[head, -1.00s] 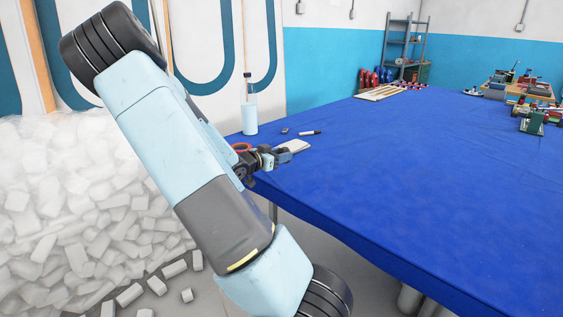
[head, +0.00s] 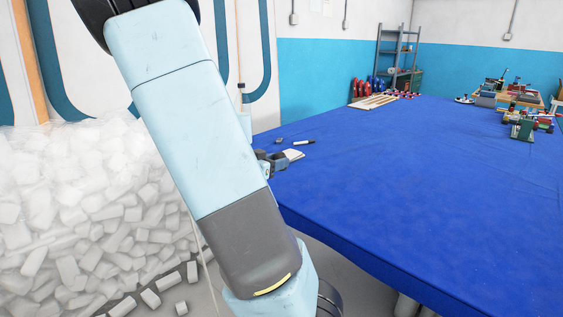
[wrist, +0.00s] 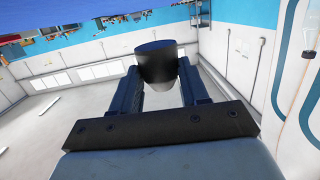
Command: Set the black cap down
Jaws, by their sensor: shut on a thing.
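The black cap (wrist: 158,62) is between the two fingers of my gripper (wrist: 161,80) in the wrist view, and they are shut on it. It looks like a short dark cylinder. In the head view my gripper (head: 273,162) is at the near left edge of the blue table (head: 420,180), mostly behind my arm. The cap cannot be made out there. In the wrist view a strip of the blue table (wrist: 75,8) lies at the top, apart from the cap.
A marker (head: 305,142), a small grey item (head: 279,141) and a whitish flat item (head: 294,154) lie near my gripper. The middle of the table is clear. Several models (head: 521,128) stand far right.

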